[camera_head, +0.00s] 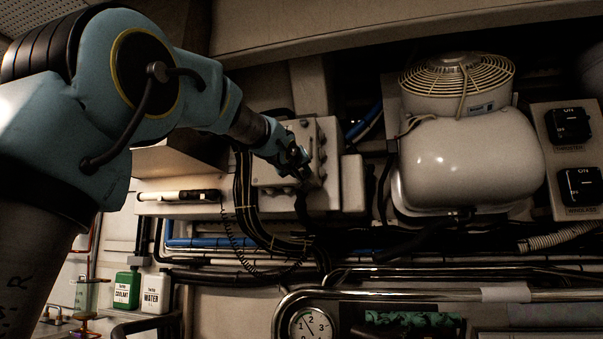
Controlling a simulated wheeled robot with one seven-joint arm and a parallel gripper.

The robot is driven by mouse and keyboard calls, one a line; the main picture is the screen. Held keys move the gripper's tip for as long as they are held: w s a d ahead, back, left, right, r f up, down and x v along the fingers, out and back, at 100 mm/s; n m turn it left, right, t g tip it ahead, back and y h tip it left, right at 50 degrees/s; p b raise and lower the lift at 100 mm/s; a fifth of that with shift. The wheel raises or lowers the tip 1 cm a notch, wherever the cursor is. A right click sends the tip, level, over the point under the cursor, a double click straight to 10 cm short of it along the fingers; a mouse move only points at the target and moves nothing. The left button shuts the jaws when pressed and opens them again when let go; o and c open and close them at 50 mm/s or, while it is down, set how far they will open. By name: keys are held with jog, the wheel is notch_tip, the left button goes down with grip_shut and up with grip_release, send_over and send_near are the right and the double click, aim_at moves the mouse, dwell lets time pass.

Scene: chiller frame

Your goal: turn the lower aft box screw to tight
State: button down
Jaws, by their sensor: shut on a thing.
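A pale grey box (330,150) is fixed to the frame near the middle of the head view, with small dark fittings on its face and edge. My gripper (303,172) is at the front face of this box, reached by my blue arm from the upper left. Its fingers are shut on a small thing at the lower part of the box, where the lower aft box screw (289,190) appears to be. The gripper covers most of that screw, so how far it is turned cannot be seen.
A white rounded tank (470,160) with a fan guard (457,75) stands right of the box. Black cables (243,200) hang left of the box. Metal pipes (420,275) and a round gauge (311,325) lie below. Green (127,290) and white (156,292) bottles stand lower left.

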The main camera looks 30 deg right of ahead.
jog(key=shift+m, duration=0.3)
jog(key=m+b, duration=0.1)
jog(key=m, duration=0.2)
jog(key=shift+m, duration=0.3)
jog(key=m, duration=0.4)
jog(key=shift+m+b, duration=0.3)
jog(key=m, duration=0.4)
jog(key=shift+m+h, duration=0.3)
jog(key=shift+m, duration=0.1)
jog(key=shift+m+p, duration=0.65)
jog(key=shift+m, duration=1.65)
jog(key=shift+f, duration=0.1)
jog(key=c, duration=0.7)
grip_release()
